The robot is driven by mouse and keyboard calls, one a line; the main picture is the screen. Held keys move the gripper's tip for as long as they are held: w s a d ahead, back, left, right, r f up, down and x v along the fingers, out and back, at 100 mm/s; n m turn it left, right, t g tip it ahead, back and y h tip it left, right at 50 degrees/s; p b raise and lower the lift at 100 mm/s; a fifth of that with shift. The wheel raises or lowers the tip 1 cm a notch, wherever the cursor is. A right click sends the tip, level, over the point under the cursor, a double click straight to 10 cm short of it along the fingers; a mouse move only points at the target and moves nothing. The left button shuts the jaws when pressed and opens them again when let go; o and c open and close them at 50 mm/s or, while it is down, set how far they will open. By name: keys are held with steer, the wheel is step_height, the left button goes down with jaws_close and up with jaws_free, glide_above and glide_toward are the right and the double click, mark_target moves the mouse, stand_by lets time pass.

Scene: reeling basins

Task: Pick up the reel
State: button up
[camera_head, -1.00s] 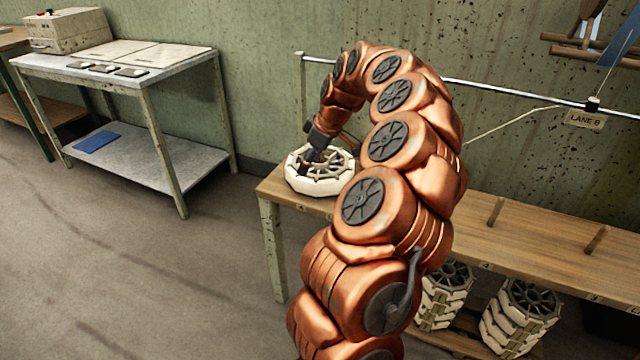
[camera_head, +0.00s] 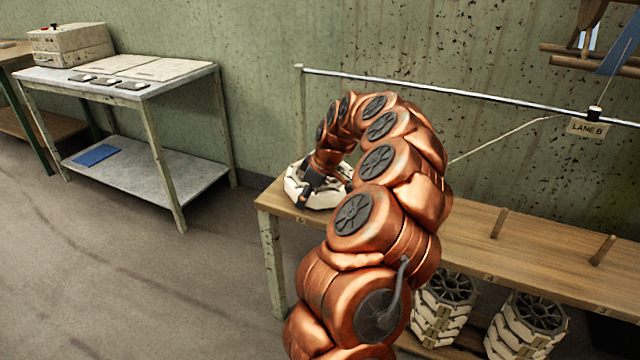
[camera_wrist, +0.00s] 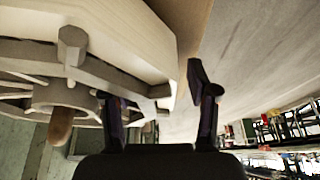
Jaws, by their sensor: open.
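The reel (camera_head: 296,178) is a pale, many-sided wheel with dark spokes, lying flat at the left end of the wooden bench (camera_head: 470,225). My arm hides part of it in the head view. My gripper (camera_head: 306,194) is low at the reel's near side. In the wrist view my gripper (camera_wrist: 156,88) has its fingers apart, with the pale rim of the reel (camera_wrist: 135,35) reaching toward the gap between them. The left finger is partly behind the reel's frame; the right finger is outside the rim. I cannot tell whether either touches it. A brown peg shows at the hub.
Several similar reels (camera_head: 443,305) stand on the shelf below the bench. Wooden pegs (camera_head: 500,222) rise from the bench top. A metal rail (camera_head: 420,85) with a lane sign (camera_head: 587,128) runs behind. A side table (camera_head: 120,75) stands left; the floor between is clear.

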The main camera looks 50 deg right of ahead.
steer(key=shift+c, duration=0.3)
jaws_close()
steer(key=shift+r, duration=0.15)
stand_by(0.3)
